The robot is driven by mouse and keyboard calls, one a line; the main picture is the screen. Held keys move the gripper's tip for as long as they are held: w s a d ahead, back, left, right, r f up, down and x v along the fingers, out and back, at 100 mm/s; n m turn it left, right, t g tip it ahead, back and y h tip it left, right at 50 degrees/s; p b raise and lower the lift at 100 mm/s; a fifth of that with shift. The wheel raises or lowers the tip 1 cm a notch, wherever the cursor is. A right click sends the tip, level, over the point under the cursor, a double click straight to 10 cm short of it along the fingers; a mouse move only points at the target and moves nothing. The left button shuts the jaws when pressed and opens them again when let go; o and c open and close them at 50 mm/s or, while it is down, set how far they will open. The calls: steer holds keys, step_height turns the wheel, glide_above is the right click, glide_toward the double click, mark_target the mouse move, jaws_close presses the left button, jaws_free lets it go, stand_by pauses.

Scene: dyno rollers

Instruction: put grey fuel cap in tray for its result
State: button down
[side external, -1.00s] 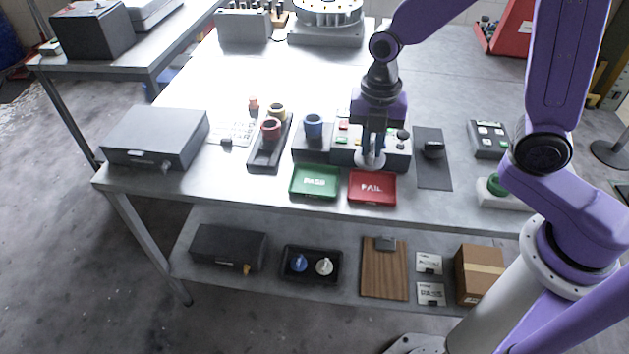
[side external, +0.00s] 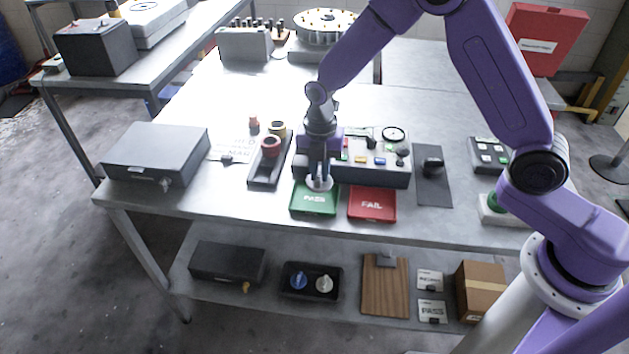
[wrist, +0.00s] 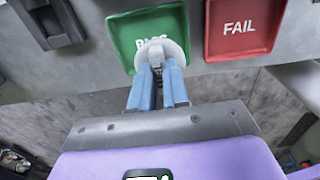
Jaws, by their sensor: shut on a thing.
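My gripper (side external: 319,178) is shut on the grey fuel cap (side external: 320,185), a pale round disc, over the back part of the green PASS tray (side external: 316,207). In the wrist view my blue fingertips (wrist: 158,75) pinch the cap (wrist: 174,52), which covers part of the lettering of the green tray (wrist: 122,34). I cannot tell whether the cap touches the tray floor. The red FAIL tray (side external: 372,214) lies just right of the green one and is empty; it also shows in the wrist view (wrist: 240,45).
A tester panel (side external: 385,177) with buttons and a gauge stands behind the trays. A dark rack with red and yellow caps (side external: 264,172) is to the left, beside a grey case (side external: 155,150). The table's front edge is just before the trays.

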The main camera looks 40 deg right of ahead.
steer(key=shift+w+a+f, duration=0.2)
steer(key=shift+w+f, duration=0.4)
steer(key=shift+f, duration=0.1)
steer(key=shift+w+f, duration=0.1)
steer(key=shift+f, duration=1.55)
steer(key=shift+f, duration=0.1)
steer(key=c, duration=1.1)
jaws_free()
step_height(320, 180, up, 11)
steer(key=shift+r, duration=0.65)
